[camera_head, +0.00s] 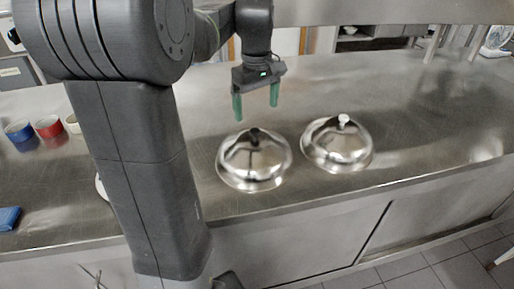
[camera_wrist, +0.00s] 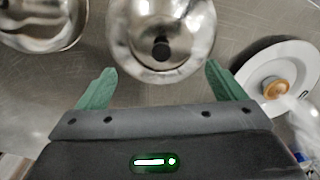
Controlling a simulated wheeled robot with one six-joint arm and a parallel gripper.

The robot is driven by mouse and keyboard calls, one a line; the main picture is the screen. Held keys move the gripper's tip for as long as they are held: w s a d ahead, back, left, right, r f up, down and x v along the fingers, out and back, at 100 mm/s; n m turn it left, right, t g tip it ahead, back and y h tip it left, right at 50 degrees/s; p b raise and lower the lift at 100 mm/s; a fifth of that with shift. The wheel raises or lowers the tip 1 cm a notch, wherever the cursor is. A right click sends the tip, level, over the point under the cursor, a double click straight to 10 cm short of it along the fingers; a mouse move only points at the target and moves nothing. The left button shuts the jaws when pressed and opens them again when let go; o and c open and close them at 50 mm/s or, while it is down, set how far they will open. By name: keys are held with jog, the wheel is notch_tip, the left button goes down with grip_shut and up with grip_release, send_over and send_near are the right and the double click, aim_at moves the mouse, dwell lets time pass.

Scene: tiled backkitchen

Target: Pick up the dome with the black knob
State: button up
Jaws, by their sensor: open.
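The dome with the black knob (camera_head: 254,163) is a shiny metal lid standing on the steel counter in the head view. It also shows in the wrist view (camera_wrist: 183,22), its black knob between the lines of my fingers. A similar dome with a white knob (camera_head: 336,148) stands just to its right in the head view, and part of a metal dome (camera_wrist: 40,22) is at the top left of the wrist view. My gripper (camera_head: 256,106) is open and empty, above and behind the black-knobbed dome, with its green fingers pointing down. The fingers are apart from both domes.
A white plate (camera_wrist: 249,88) with a small orange-brown item (camera_wrist: 276,89) is at the right of the wrist view. Blue (camera_head: 19,131) and red (camera_head: 49,127) round items and a blue block (camera_head: 9,218) lie at left. The counter right of the domes is clear.

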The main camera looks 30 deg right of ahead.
aim_at(255, 130)
jog(key=f, duration=0.9)
jog(key=shift+w+a, duration=0.1)
jog(key=shift+w, duration=0.15)
jog(key=shift+c, duration=0.4)
jog(key=c, duration=1.8)
